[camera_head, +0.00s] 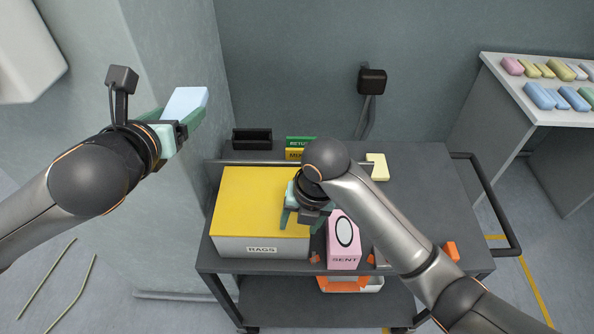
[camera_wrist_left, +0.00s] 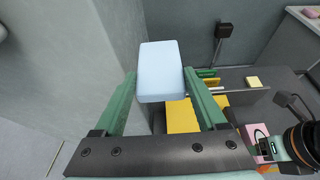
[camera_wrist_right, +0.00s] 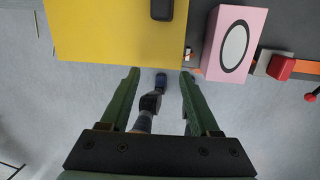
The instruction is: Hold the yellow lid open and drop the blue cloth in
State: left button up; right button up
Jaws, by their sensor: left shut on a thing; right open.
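The pale blue cloth (camera_head: 186,102), a folded block, is held up left of the cart by my left gripper (camera_head: 182,117). In the left wrist view the cloth (camera_wrist_left: 160,70) sits between both fingers (camera_wrist_left: 160,88). The yellow lid (camera_head: 255,195) lies flat and closed on the grey box marked RAGS (camera_head: 225,246). My right gripper (camera_head: 303,217) is open and empty by the lid's right front part. In the right wrist view its fingers (camera_wrist_right: 158,75) point at the front edge of the yellow lid (camera_wrist_right: 110,30), with floor between them.
A pink box marked SENT (camera_head: 343,255) stands right of the RAGS box, close to my right gripper. A black tray (camera_head: 252,139), green and yellow labelled items (camera_head: 298,142) and a pale yellow block (camera_head: 377,167) are at the back. A side table (camera_head: 530,105) holds coloured bundles.

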jog(key=w+r+t+h, duration=0.25)
jog(key=w+r, duration=0.35)
jog(key=r, duration=0.3)
jog(key=shift+n+t+y, duration=0.3)
jog(key=shift+t+y, duration=0.05)
jog(key=x, duration=1.2)
jog(key=shift+s+a+f, duration=0.1)
jog(key=shift+s+a, duration=0.1)
jog(key=shift+a, duration=0.1)
jog(key=shift+c, duration=0.2)
grip_shut()
jog(key=shift+d, duration=0.1)
jog(key=d, duration=1.5)
jog(key=shift+a, duration=0.1)
dwell(0.4)
